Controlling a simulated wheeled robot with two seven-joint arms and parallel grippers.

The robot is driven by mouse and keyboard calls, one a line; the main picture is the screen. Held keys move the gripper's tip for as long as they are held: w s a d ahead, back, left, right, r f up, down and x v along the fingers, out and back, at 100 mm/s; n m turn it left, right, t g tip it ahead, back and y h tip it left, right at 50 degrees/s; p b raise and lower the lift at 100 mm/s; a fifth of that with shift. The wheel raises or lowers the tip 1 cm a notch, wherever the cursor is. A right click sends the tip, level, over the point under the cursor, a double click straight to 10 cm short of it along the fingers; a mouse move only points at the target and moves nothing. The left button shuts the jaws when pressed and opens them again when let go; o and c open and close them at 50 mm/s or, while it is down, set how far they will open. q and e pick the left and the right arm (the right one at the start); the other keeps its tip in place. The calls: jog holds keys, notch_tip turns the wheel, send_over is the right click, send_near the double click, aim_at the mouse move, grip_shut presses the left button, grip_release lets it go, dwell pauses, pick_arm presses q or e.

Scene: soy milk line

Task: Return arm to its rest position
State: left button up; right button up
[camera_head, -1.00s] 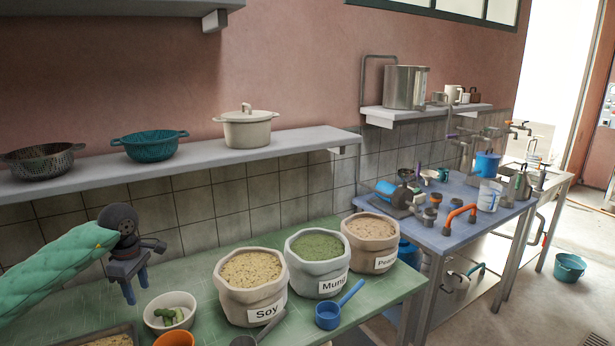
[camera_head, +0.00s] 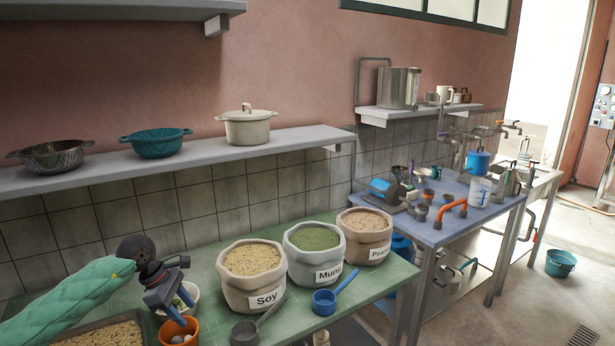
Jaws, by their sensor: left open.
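My left arm comes in from the lower left in a green padded sleeve. My left gripper (camera_head: 176,312) is open and empty, with its blue fingers pointing down. It is in front of a white bowl (camera_head: 193,298) and just above or beside an orange cup (camera_head: 180,334) with pale round things in it. The gripper partly hides the bowl. I cannot tell whether the fingers touch the cup. My right gripper is not in view.
Sacks of soy (camera_head: 252,279), mung (camera_head: 314,256) and peanut (camera_head: 366,238) stand on the green table (camera_head: 216,252). A blue scoop (camera_head: 335,293), a grey scoop (camera_head: 246,334) and a grain tray (camera_head: 100,334) lie nearby. A shelf (camera_head: 200,155) with pots runs above.

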pick_arm(q)
jog(key=s+d+n+t+h, duration=0.2)
jog(key=d+n+t+h, duration=0.95)
jog(key=d+n, duration=0.75)
jog(key=s+a+f+n+y, duration=0.2)
jog(key=s+f+n+y, duration=0.1)
jog(key=f+n+y, duration=0.5)
jog(key=s+a+f+n+t+y, duration=0.1)
jog(key=s+a+f+n+y, duration=0.2)
jog(key=f+n, duration=0.45)
jog(key=s+a+f+n+y, duration=0.2)
jog(key=s+f+n+y, duration=0.3)
jog(key=n, duration=0.5)
jog(key=s+d+f+n+g, duration=0.2)
jog(key=s+f+n+g, duration=0.2)
jog(key=s, duration=0.9)
jog(key=s+d+f+n+g, duration=0.2)
jog(key=s+f+n+g, duration=0.2)
jog(key=s+f+g, duration=0.3)
jog(key=s+f+h, duration=0.1)
jog(key=s+f, duration=0.3)
jog(key=s, duration=0.2)
jog(key=shift+s+f+g, duration=0.2)
jog(key=shift+f+g, duration=0.05)
jog(key=shift+g, duration=0.1)
jog(key=shift+d, duration=0.1)
